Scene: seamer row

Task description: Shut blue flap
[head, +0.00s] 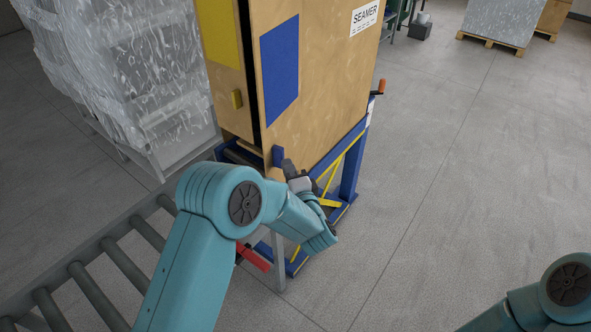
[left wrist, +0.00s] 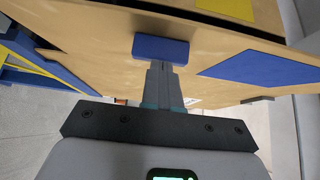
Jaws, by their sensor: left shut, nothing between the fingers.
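The blue flap (head: 320,95) is the wooden panel with a blue patch on the SEAMER cabinet. A dark gap (head: 248,75) runs along its left edge, so it stands slightly ajar. Its blue handle (head: 278,157) is low by that edge. My left gripper (head: 288,167) is shut and empty, with its fingertips at the handle. In the left wrist view the fingertips (left wrist: 162,66) meet or nearly meet the blue handle (left wrist: 161,48); contact is hard to tell. The blue patch (left wrist: 265,67) shows to the right there. My right gripper is out of view.
Left of the gap is a panel with a yellow patch (head: 219,30) and yellow handle (head: 237,98). A roller conveyor (head: 110,250) runs to the blue frame (head: 349,165) under the cabinet. A wrapped pallet load (head: 130,75) stands at left.

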